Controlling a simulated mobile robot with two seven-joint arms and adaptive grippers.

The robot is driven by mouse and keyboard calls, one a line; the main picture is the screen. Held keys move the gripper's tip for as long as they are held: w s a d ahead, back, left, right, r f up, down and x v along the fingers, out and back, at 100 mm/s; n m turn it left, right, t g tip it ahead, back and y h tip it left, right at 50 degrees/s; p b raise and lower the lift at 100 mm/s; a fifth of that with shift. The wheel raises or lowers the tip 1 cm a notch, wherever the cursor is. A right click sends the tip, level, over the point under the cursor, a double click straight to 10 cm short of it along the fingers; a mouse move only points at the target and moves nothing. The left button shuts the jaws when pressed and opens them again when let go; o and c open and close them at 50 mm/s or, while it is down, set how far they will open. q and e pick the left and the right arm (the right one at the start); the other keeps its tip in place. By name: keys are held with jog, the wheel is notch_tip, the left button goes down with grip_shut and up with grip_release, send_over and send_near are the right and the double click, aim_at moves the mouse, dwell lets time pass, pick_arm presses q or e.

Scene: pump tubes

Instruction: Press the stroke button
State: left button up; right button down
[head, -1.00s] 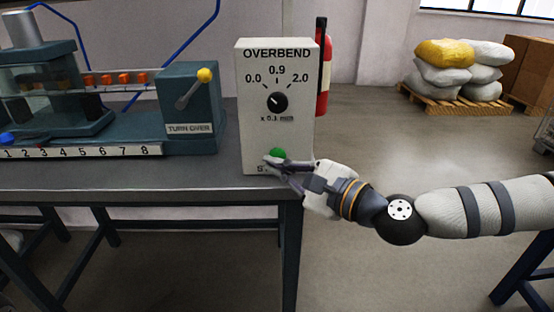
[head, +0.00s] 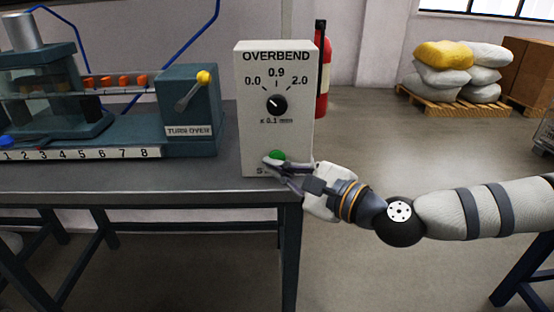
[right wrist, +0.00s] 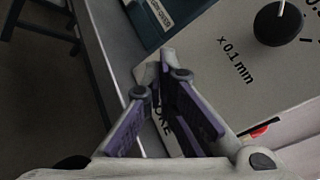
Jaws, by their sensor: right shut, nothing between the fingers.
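The green stroke button (head: 278,155) sits low on the front of the white OVERBEND control box (head: 304,130). Its label is mostly hidden behind my right gripper, with only the first letter showing in the head view. My right gripper (head: 268,160) is shut and empty, its fingertips at the left and lower part of the button. I cannot tell whether they touch it. In the right wrist view the closed fingertips (right wrist: 168,58) lie against or just in front of the box face, and the button is hidden there. My left gripper is not in view.
A black dial (head: 277,104) is above the button. The TURN OVER unit (head: 190,110) with a yellow-knobbed lever (head: 204,77) stands to the left on the grey table (head: 180,181). A red extinguisher (head: 323,85) is behind the box.

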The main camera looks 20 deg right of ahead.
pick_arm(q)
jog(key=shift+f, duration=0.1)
pick_arm(e)
jog(key=shift+w, duration=0.15)
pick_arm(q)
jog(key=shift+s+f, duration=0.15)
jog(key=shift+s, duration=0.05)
pick_arm(e)
jog(key=shift+w+d, duration=0.1)
jog(key=shift+w, duration=0.2)
pick_arm(q)
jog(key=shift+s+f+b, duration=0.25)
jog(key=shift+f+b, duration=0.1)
jog(key=shift+b, duration=0.2)
pick_arm(e)
jog(key=shift+w+d, duration=0.3)
jog(key=shift+w, duration=0.5)
dwell(0.3)
jog(key=shift+s, duration=0.1)
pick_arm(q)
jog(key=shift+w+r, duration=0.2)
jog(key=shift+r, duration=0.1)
pick_arm(e)
jog(key=shift+s+a, duration=0.2)
jog(key=shift+s, duration=0.4)
jog(key=shift+s+a, duration=0.2)
jog(key=shift+s, duration=0.35)
